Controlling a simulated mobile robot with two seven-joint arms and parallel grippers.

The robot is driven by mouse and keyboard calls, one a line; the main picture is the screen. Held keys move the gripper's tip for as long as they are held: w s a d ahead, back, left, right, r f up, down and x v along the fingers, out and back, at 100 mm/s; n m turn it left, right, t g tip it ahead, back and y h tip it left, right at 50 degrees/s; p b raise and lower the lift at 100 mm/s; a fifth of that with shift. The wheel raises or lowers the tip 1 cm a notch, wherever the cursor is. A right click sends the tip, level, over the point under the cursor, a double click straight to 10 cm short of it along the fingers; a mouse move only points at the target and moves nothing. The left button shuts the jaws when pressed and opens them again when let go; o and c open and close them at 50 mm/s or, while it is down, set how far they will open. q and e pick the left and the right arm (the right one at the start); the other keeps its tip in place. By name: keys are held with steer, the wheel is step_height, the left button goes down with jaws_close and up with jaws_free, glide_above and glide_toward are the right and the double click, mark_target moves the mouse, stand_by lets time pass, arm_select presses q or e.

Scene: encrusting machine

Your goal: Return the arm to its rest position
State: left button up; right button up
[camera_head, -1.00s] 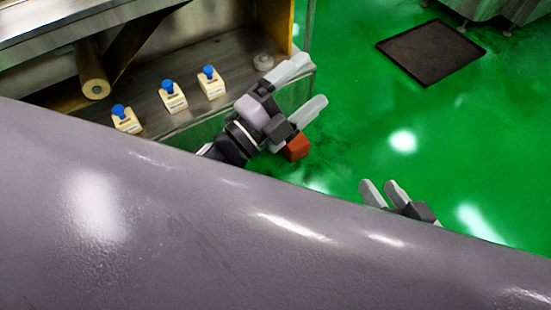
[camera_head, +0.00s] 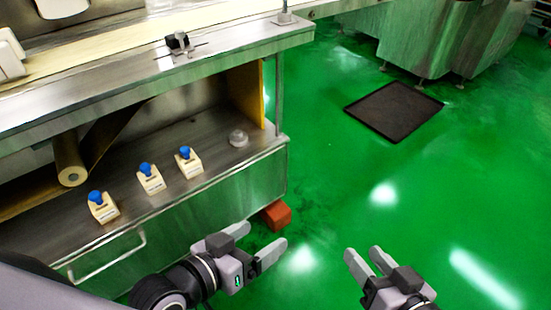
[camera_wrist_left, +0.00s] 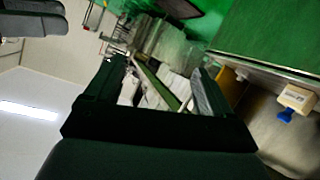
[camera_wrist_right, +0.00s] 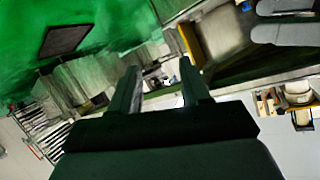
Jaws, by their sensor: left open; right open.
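In the head view my left gripper (camera_head: 254,247) is low in the middle, in front of the machine's lower cabinet. Its jaws are open and empty. My right gripper (camera_head: 364,256) is to the right of it over the green floor, also open and empty. In the left wrist view the two fingers (camera_wrist_left: 160,85) stand apart with nothing between them. In the right wrist view the fingers (camera_wrist_right: 163,88) are apart and empty too. A grey part of my own arm shows at the lower left of the head view.
The steel machine (camera_head: 215,202) fills the left. Its shelf bears several cream blocks with blue knobs (camera_head: 150,180), a roll (camera_head: 70,160) and a clear round piece (camera_head: 238,138). A red-orange block (camera_head: 276,215) is at the cabinet's corner. A dark mat (camera_head: 394,111) lies on open green floor.

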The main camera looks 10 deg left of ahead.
arm_select(q)
steer(key=s+a+r+y+p, duration=0.1)
steer(key=a+r+p, duration=0.2)
steer(key=p, duration=0.7)
steer(key=s+a+r+y+p, duration=0.2)
steer(key=a+r+p, duration=0.2)
steer(key=r+p, duration=0.3)
steer(key=s+a+r+g+y+p, duration=0.1)
steer(key=a+r+p, duration=0.2)
steer(key=p, duration=0.9)
step_height(320, 180, up, 2)
steer(key=shift+s+a+r+y+p, duration=0.15)
steer(key=shift+s+y+p, duration=0.2)
steer(key=shift+s+y, duration=0.05)
arm_select(e)
steer(key=s+d+r+h, duration=0.2)
steer(key=d+r, duration=0.3)
steer(key=r, duration=0.2)
steer(key=s+d+r+g+h, duration=0.1)
steer(key=s+d+r+h, duration=0.1)
steer(key=d+r, duration=0.3)
step_height(320, 180, up, 3)
steer(key=shift+s+d+r+h, duration=0.15)
steer(key=shift+s+h, duration=0.25)
